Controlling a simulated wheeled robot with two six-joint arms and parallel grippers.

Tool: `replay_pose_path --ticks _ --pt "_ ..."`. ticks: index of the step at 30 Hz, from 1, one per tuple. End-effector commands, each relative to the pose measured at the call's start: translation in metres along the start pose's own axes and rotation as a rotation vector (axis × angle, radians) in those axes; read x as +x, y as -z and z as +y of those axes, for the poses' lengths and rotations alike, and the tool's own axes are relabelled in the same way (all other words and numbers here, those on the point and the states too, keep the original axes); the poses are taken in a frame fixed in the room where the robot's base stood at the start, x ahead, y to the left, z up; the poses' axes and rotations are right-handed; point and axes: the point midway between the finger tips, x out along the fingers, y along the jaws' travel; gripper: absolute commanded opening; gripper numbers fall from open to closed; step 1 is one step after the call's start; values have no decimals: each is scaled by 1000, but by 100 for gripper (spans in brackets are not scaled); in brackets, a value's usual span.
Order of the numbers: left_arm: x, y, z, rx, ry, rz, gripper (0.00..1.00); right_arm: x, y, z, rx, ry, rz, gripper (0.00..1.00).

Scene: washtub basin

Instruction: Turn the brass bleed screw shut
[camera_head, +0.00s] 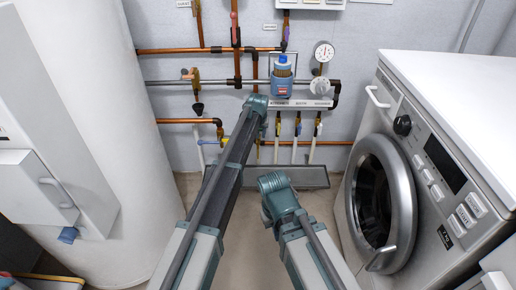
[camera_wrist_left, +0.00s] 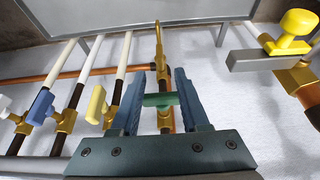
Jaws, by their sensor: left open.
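In the left wrist view my left gripper (camera_wrist_left: 166,85) is open, its two blue-grey fingers on either side of a vertical pipe line. A green crosspiece (camera_wrist_left: 160,99) shows between the fingers; I cannot tell whether they touch it. A brass fitting (camera_wrist_left: 160,48) with a narrow upper end stands beyond the fingertips on this line. I cannot tell which brass part is the bleed screw. In the head view my left arm reaches the pipes on the back wall, and its fingers are hidden. My right arm stands low in the middle; its gripper does not show.
Valves with coloured handles, one blue (camera_wrist_left: 41,107) and one yellow (camera_wrist_left: 97,104), stand close beside the left gripper. A yellow knob (camera_wrist_left: 298,22) is at the right. A floor tray (camera_head: 298,176) lies below the pipes. A washing machine (camera_head: 440,150) stands at the right.

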Motion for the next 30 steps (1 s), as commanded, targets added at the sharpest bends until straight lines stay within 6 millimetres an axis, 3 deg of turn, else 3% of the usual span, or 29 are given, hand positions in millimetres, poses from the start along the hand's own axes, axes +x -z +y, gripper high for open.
replay_pose_path --ticks 1,12,25,30 --pt "16 -2 0 0 0 0 45 15 1 -2 2 0 0 0" --pt "67 -1 0 -1 0 0 45 62 3 -6 14 0 0 0" --pt "74 0 0 0 0 0 45 67 4 -7 16 0 1 0" --pt "74 0 0 0 0 0 16 68 4 -7 16 0 0 0"
